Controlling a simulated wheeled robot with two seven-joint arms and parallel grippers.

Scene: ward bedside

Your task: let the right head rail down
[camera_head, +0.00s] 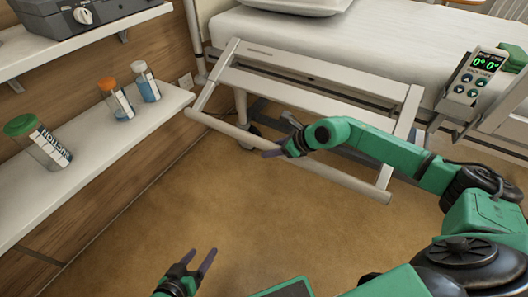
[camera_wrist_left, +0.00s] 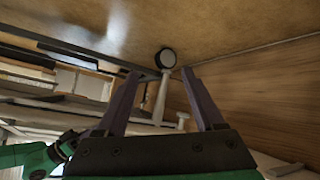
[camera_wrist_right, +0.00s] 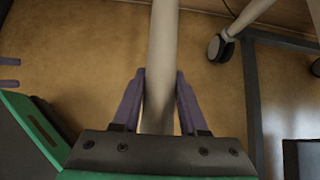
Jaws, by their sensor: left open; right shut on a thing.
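The head rail (camera_head: 345,178) is a pale frame on the near side of the bed, tilted outward over the floor, with its long outer bar low and away from the mattress. My right gripper (camera_head: 272,152) is at the middle of that outer bar. In the right wrist view, the bar (camera_wrist_right: 161,60) runs between the purple fingers (camera_wrist_right: 159,105), which are shut on it. My left gripper (camera_head: 205,262) is open and empty above the floor, apart from the rail. It also shows in the left wrist view (camera_wrist_left: 160,90). My right forearm hides part of the rail.
A control panel (camera_head: 472,80) with a lit display stands at the right by the mattress (camera_head: 370,40). A wall shelf (camera_head: 95,145) at left holds several capped bottles, including a green-capped one (camera_head: 38,142). A bed castor (camera_wrist_right: 220,48) is near the rail. The floor (camera_head: 150,230) in front is clear.

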